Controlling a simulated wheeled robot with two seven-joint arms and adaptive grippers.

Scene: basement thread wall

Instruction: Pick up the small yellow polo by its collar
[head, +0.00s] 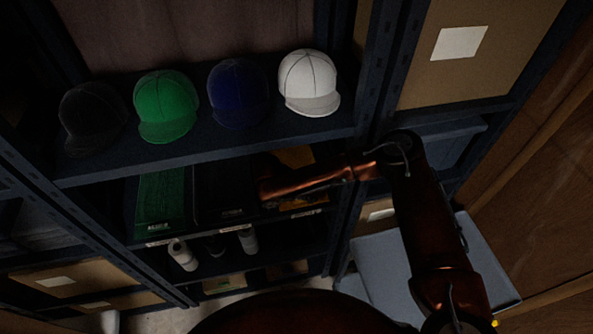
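A yellow folded garment, which looks like the yellow polo (297,156), lies on the middle shelf below the caps. Much of it is hidden behind my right arm; yellow also shows below the arm. Its collar cannot be made out. My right arm comes in from the right, and its dark gripper (266,190) is at the shelf, over the left side of the yellow garment. The fingers are too dark to show whether they are open, shut or touching the cloth. My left gripper is not in view.
A green garment (160,200) and a black one (222,185) lie left of the yellow one. The shelf above holds black, green (165,105), blue and white (309,82) caps. Shelf uprights (385,70) stand close to my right arm. A grey chair-like surface (385,268) is below right.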

